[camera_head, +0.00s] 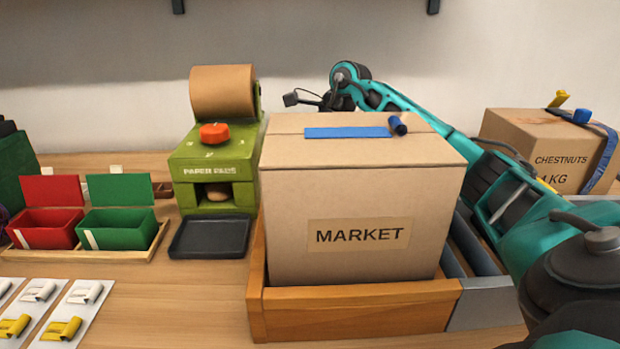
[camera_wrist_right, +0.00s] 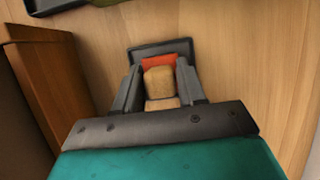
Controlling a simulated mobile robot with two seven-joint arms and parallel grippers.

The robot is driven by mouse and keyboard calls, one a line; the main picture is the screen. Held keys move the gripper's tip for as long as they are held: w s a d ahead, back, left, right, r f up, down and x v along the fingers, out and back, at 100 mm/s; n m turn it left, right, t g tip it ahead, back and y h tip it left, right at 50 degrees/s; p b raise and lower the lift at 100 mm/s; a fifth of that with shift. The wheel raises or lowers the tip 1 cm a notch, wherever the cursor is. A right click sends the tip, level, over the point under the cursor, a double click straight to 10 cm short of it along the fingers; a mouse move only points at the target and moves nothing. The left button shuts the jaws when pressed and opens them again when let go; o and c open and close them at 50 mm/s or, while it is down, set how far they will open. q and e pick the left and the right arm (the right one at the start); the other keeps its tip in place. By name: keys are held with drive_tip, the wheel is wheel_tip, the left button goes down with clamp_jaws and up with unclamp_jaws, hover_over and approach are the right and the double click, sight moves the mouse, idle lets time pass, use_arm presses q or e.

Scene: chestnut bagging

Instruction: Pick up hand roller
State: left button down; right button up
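The hand roller (camera_wrist_right: 160,83) shows in the right wrist view as a tan, rounded piece with an orange-red part beyond it. I take this to be the roller; its full shape is hidden. It is seen over a small dark tray or holder (camera_wrist_right: 139,52). The two dark fingers of my right gripper (camera_wrist_right: 160,75) press close on both its sides, with no clear gap. Whether it is lifted off its support I cannot tell. In the head view my right arm reaches behind the MARKET box, which hides the fingers and the roller. My left gripper is not in view.
The MARKET carton (camera_head: 290,215) stands in a wooden tray (camera_head: 360,310) at centre. A green paper-pad dispenser (camera_head: 185,170), black tray (camera_head: 180,250) and red (camera_head: 50,190) and green (camera_head: 120,190) bins are left. A CHESTNUTS carton (camera_head: 515,130) is right.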

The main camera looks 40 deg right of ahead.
drive_tip(key=c, duration=0.7)
drive_tip(key=shift+r, duration=0.15)
wheel_tip(320, 180, up, 20)
drive_tip(key=p, duration=0.6)
drive_tip(key=o, duration=0.6)
drive_tip(key=shift+c, duration=0.2)
drive_tip(key=c, duration=0.4)
drive_tip(key=shift+o, duration=0.2)
